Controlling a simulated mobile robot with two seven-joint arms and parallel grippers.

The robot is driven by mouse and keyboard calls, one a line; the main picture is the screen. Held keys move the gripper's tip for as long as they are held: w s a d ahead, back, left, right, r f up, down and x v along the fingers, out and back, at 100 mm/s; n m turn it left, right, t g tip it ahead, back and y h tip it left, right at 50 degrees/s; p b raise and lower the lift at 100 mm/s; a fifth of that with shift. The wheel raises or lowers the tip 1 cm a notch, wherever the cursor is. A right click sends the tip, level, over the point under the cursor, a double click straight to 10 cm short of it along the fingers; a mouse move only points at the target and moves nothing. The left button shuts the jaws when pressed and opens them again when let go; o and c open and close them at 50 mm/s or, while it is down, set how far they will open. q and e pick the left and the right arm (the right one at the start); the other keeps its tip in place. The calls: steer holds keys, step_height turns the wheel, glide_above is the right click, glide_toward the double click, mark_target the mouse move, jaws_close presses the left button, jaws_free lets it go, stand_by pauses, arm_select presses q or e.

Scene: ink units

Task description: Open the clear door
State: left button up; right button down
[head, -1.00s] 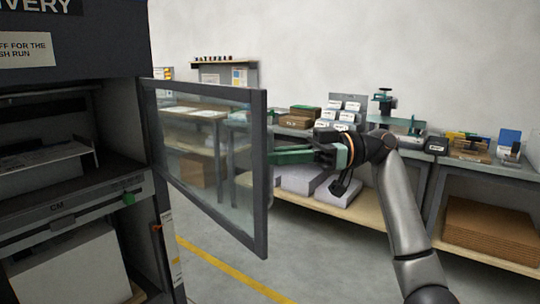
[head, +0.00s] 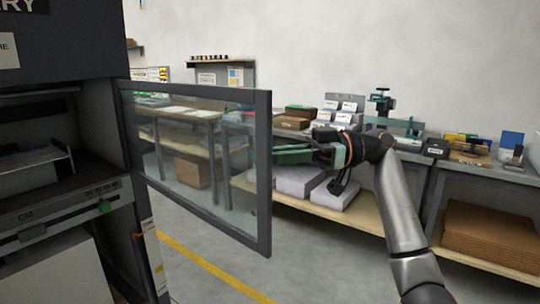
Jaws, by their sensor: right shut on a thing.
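The clear door (head: 200,165) is a see-through panel in a dark grey frame. It is hinged on the right side of the dark cabinet (head: 62,68) and stands swung well open. My right gripper (head: 285,155) is at the door's free right edge, with its green fingers reaching the frame. It is shut on the door's edge; the exact contact is partly hidden behind the frame. My left gripper is not in view.
Workbenches with boxes and tools (head: 470,150) line the back wall. Grey floor with a yellow line (head: 215,270) is clear below the door.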

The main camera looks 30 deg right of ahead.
stand_by(0.3)
steer(key=c, duration=0.9)
jaws_free()
steer(key=shift+d, duration=0.1)
steer(key=v, duration=1.2)
steer(key=shift+d, duration=0.15)
